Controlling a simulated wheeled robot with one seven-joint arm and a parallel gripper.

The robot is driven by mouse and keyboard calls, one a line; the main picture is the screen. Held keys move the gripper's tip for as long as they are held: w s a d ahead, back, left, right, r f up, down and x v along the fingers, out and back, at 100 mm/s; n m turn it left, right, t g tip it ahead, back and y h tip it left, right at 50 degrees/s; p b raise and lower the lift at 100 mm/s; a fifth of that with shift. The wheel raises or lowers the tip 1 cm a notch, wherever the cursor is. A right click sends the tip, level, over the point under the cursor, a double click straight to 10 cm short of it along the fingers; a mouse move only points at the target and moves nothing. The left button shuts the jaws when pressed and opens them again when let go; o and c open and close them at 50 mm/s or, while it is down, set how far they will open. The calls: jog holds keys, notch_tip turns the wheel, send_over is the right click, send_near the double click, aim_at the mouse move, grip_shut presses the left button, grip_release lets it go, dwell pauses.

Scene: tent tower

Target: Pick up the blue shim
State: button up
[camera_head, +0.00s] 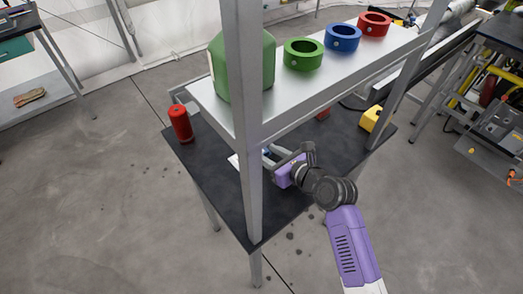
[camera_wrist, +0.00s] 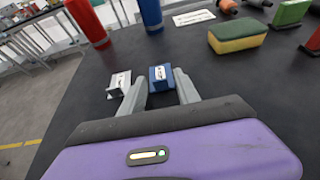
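The blue shim (camera_wrist: 160,73) is a small blue block with a white label, lying on the dark tabletop in the wrist view. My gripper (camera_wrist: 161,84) is open, its two grey fingers pointing at the shim, which shows between and just beyond the fingertips. I cannot tell whether either finger touches it. In the head view my gripper (camera_head: 271,157) is low over the table under the raised shelf, and the shim is mostly hidden there.
A white-grey block (camera_wrist: 119,84) sits just left of the left finger. A red cylinder (camera_wrist: 87,22), a blue cylinder (camera_wrist: 151,13) and a yellow-green sponge (camera_wrist: 237,35) stand farther back. The shelf (camera_head: 216,107) and its front post (camera_head: 251,190) are close to my arm.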

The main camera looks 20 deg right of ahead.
grip_shut()
